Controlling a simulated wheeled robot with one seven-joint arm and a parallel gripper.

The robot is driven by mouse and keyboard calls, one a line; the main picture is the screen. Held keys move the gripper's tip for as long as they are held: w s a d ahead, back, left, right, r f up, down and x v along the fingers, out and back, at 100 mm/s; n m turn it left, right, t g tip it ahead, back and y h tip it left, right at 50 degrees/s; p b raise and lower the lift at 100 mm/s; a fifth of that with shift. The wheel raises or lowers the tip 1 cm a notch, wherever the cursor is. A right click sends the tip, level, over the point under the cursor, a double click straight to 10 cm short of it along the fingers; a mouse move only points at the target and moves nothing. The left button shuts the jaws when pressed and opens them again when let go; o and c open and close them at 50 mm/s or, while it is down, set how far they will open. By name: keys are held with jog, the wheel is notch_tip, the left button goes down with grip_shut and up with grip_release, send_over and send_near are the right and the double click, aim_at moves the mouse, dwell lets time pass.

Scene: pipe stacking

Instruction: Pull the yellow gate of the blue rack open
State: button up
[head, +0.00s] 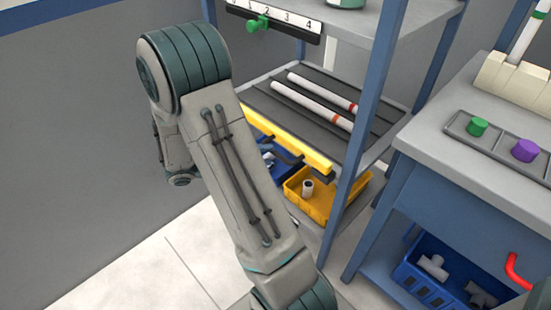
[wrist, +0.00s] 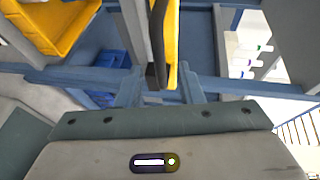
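The blue rack (head: 366,125) stands right of my arm in the head view. Its yellow gate (head: 300,148) is a bar along the front edge of a ribbed grey shelf, with its left part behind my arm. In the wrist view the yellow gate (wrist: 172,50) appears end-on beside a dark strip. My gripper (wrist: 160,85) has its two fingers apart, with the gate's edge in the gap, nearer the right finger. Contact cannot be told. The head view hides the gripper.
A yellow bin (head: 318,193) and a blue bin (head: 277,165) sit below the gate. A workbench (head: 470,170) stands at the right with a blue crate (head: 440,275) under it. A numbered strip (head: 275,20) hangs above. Floor is clear at lower left.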

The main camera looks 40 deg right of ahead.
aim_at(274, 154)
jog(key=shift+b+x, duration=0.45)
jog(key=shift+x, duration=1.6)
grip_shut()
jog(key=shift+a, duration=0.1)
